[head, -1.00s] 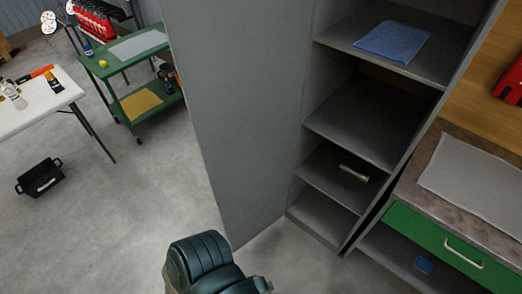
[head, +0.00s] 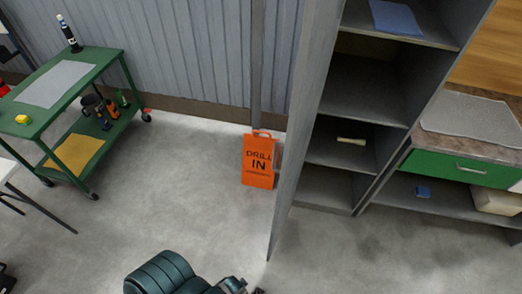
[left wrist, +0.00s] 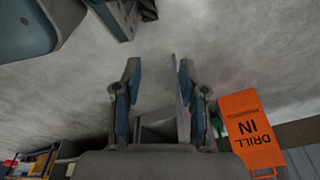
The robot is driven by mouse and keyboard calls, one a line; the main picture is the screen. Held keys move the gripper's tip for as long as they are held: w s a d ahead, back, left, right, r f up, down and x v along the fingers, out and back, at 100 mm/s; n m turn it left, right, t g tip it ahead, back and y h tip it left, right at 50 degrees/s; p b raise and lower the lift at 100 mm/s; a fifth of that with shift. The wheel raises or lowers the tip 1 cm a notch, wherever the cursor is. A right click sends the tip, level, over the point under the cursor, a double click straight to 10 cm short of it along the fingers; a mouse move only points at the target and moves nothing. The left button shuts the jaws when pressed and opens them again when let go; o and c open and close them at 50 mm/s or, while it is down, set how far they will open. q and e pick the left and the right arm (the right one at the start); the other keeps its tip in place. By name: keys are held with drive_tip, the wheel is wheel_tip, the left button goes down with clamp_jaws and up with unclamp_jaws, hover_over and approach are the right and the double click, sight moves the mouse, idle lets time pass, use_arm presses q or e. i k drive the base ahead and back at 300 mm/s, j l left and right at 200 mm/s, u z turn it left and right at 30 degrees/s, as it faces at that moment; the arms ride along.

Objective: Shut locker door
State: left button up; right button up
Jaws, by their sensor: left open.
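The grey locker (head: 365,85) stands open, its shelves facing me. Its tall grey door (head: 303,120) swings out toward me and shows nearly edge-on in the head view. My left gripper (left wrist: 158,75) is open in the left wrist view, its two fingers apart. A thin grey panel that looks like the door's edge (left wrist: 179,95) shows between the fingers, close to the right-hand one; contact cannot be told. In the head view my left arm is at the bottom edge, just left of the door's low corner, with the fingers mostly cut off. My right gripper is not in view.
An orange drill sign (head: 258,160) stands by the wall, left of the door. A green cart (head: 122,65) is at the left. A workbench with a green drawer (head: 455,168) adjoins the locker's right side. Open concrete floor (head: 180,190) lies left of and before the door.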

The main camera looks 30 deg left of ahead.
sight(321, 18)
drive_tip(key=i+j+z, duration=0.15)
drive_tip(key=j, duration=0.95)
drive_tip(key=j+z, duration=0.15)
drive_tip(key=j, duration=0.9)
drive_tip(key=k+j+z, duration=0.2)
drive_tip(key=k+j, duration=0.35)
drive_tip(key=j, duration=0.15)
